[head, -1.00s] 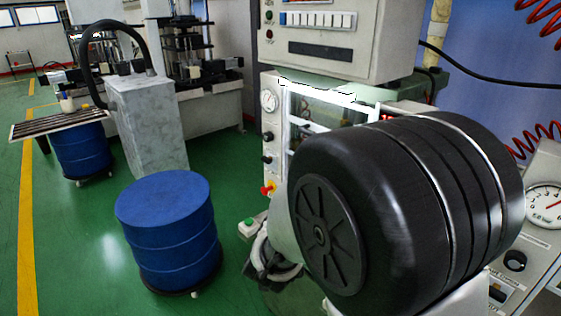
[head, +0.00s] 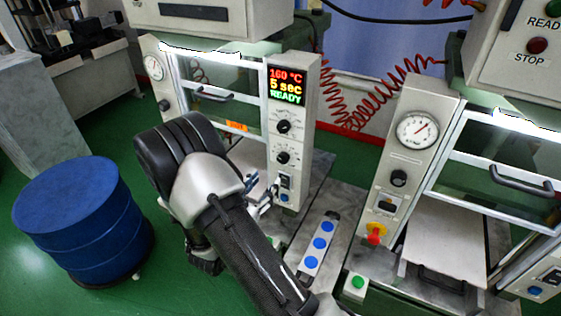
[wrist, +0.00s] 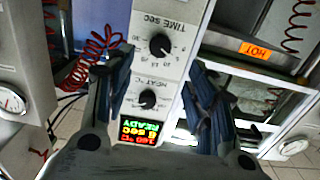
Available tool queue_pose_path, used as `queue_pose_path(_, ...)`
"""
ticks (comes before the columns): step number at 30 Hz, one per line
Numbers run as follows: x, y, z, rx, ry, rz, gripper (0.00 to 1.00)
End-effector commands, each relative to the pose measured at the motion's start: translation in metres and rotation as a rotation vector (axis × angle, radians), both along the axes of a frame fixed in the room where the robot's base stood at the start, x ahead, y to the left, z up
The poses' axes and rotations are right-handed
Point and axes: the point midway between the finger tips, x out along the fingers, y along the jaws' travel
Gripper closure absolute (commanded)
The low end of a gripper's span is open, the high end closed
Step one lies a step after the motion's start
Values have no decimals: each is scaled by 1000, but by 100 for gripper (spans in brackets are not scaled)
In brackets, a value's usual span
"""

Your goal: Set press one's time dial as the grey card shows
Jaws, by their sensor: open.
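The press panel's time dial (wrist: 161,45) is a black knob under the words TIME sec in the upside-down wrist view. In the head view it is the lower black knob (head: 282,158). The heat dial (wrist: 147,98) sits beside it, nearer the display. The display (head: 286,86) reads 160 °C, 5 sec, READY. My gripper (wrist: 157,70) is open and empty, its dark fingers on either side of the panel, apart from the dial. In the head view it (head: 258,192) is low in front of the panel. I cannot make out a grey card or a press number.
A second press with a gauge (head: 417,129) and a red knob (head: 375,234) stands at the right. A strip with blue buttons (head: 320,243) lies between the presses. An orange HOT label (wrist: 255,50) marks this press. A blue drum (head: 72,222) stands on the floor at left.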

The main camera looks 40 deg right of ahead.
Motion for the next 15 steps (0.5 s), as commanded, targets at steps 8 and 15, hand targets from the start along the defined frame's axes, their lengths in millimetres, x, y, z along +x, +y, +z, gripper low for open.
queue_pose_path(8, 23, -58, 0, 1, -3, -4, 49)
queue_pose_path(15, 38, -92, 0, 2, 0, -2, 49)
